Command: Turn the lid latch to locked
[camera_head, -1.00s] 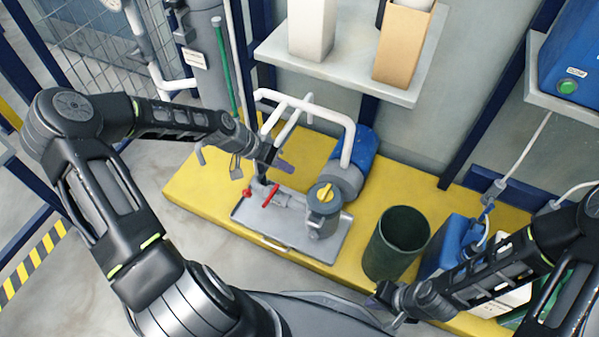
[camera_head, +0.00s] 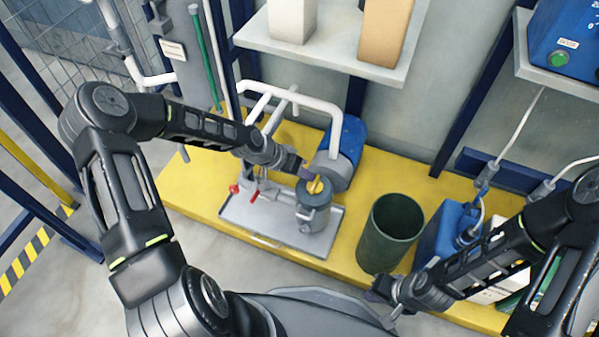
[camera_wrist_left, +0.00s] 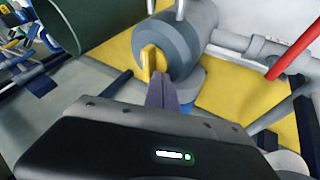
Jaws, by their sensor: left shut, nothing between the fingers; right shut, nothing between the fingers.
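The lid latch is a yellow handle (camera_head: 315,186) on top of a grey cylindrical housing (camera_head: 313,215) that stands on the grey tray. In the left wrist view the yellow latch (camera_wrist_left: 148,62) stands out from the round grey lid (camera_wrist_left: 175,48). My left gripper (camera_head: 308,176) is shut and empty, its fingertips right beside the latch. In the left wrist view the shut fingers (camera_wrist_left: 160,88) end at the latch's edge; I cannot tell whether they touch it. My right gripper (camera_head: 378,292) is shut and empty, low in front of the green bin, away from the latch.
The grey tray (camera_head: 240,222) also carries pipework with red handles (camera_head: 254,195). A blue motor (camera_head: 350,140) and white pipes (camera_head: 300,98) stand just behind the housing. A dark green bin (camera_head: 390,232) and a blue canister (camera_head: 440,235) are to the right on the yellow platform (camera_head: 190,185).

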